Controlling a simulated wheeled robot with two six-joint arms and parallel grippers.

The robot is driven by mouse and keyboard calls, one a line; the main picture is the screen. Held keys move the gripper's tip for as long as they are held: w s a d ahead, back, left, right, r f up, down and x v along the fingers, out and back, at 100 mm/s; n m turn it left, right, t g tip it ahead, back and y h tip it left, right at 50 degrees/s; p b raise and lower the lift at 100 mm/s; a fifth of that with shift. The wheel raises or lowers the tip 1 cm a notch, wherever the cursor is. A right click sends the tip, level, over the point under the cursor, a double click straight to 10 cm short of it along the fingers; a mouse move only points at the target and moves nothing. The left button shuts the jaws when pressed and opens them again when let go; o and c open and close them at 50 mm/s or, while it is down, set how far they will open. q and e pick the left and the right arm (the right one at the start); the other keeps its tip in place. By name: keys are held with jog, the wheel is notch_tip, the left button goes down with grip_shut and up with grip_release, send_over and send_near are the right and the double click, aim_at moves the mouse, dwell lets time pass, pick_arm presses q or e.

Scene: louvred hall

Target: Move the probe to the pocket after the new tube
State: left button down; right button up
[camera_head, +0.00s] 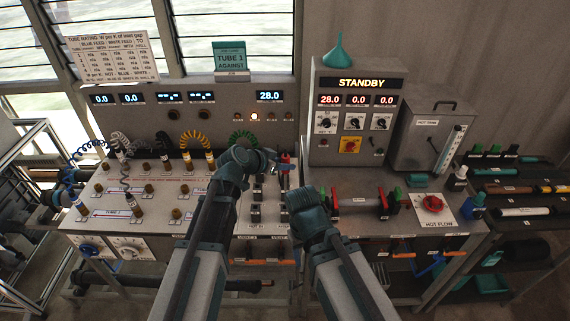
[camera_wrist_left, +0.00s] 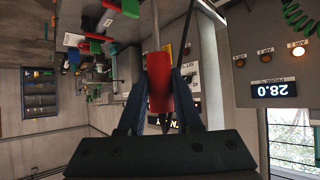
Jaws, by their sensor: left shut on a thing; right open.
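My left gripper (camera_head: 276,163) is over the bench, right of the green coiled lead. In the left wrist view its two fingers (camera_wrist_left: 160,85) are shut on a red handle (camera_wrist_left: 160,70), which I take to be the probe; a thin grey rod runs up from it. Only a bit of red (camera_head: 286,158) shows beyond the gripper in the head view. My right gripper (camera_head: 308,205) is lower, over the gap between the bench and the heater unit; its fingers are hard to make out. Slots (camera_head: 256,212) run down the bench beside my left arm. I cannot tell which pocket is the named one.
A job sign reads TUBE 1 AGAINST (camera_head: 230,60). The probe display (camera_head: 270,96) reads 28.0, with one lamp (camera_head: 254,117) lit below. The heater panel (camera_head: 358,84) reads STANDBY. Coiled leads (camera_head: 196,140) and brass posts crowd the left bench. A red hot-flow knob (camera_head: 433,203) is right.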

pick_arm(q)
jog(key=shift+w+f+b, duration=0.1)
jog(key=shift+f+b, duration=2.7)
jog(key=shift+f, duration=0.5)
jog(key=shift+f+b, duration=0.15)
jog(key=shift+b, duration=0.2)
jog(key=shift+f+b, duration=0.35)
jog(key=shift+f, duration=0.05)
jog(key=b, duration=0.8)
send_over(285, 213)
jog(key=w, duration=0.2)
jog(key=shift+f, duration=4)
jog(key=shift+s+a, duration=0.1)
jog(key=shift+s, duration=0.15)
jog(key=c, duration=0.5)
grip_release()
jog(key=shift+r, duration=0.1)
